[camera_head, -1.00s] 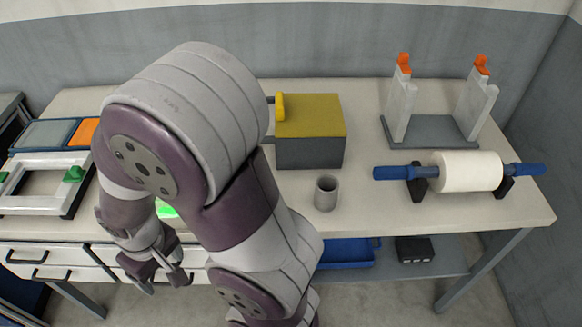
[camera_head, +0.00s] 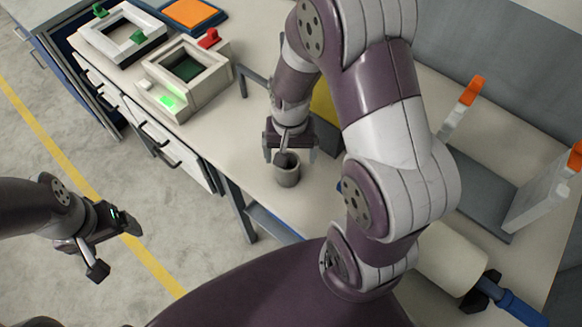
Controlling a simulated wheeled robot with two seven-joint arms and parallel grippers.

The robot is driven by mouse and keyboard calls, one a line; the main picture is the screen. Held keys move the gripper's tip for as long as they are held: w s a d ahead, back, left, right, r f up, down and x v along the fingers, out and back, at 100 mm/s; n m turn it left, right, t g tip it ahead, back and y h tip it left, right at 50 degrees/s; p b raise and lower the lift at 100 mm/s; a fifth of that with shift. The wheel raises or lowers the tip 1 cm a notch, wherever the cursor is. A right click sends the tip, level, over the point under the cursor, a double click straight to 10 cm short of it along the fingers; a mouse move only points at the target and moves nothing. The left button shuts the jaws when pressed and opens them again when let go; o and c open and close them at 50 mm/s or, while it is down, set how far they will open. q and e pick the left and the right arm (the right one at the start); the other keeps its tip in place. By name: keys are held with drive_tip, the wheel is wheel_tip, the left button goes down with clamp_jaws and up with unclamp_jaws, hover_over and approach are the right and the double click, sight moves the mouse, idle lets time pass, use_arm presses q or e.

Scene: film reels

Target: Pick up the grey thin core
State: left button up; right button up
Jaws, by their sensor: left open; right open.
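The grey thin core (camera_head: 287,174) is a small hollow grey cylinder. It stands upright on the pale workbench (camera_head: 252,135). My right gripper (camera_head: 289,153) is open and points down right over the core's top, with a fingertip to each side of its rim in the picture. I cannot tell how far the fingers are above or around the core. My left gripper (camera_head: 114,248) is open and empty, off the bench over the floor at the lower left.
A white box with a lit green patch (camera_head: 172,100) and a white frame (camera_head: 125,35) stand at the upper left. My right arm partly hides a yellow-topped box (camera_head: 325,105). A white roll on a blue rod (camera_head: 452,258) and a stand with orange tips (camera_head: 485,190) are at right.

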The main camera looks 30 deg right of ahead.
sight(288, 167)
drive_tip(key=f, duration=0.2)
drive_tip(key=a+f, duration=0.1)
drive_tip(key=f, duration=0.1)
drive_tip(key=shift+a+f, duration=0.1)
drive_tip(key=shift+f, duration=0.15)
drive_tip(key=shift+s+d+f, duration=0.1)
drive_tip(key=shift+d+f, duration=0.2)
drive_tip(key=shift+f, duration=0.1)
drive_tip(key=shift+a, duration=0.15)
drive_tip(key=c, duration=1.1)
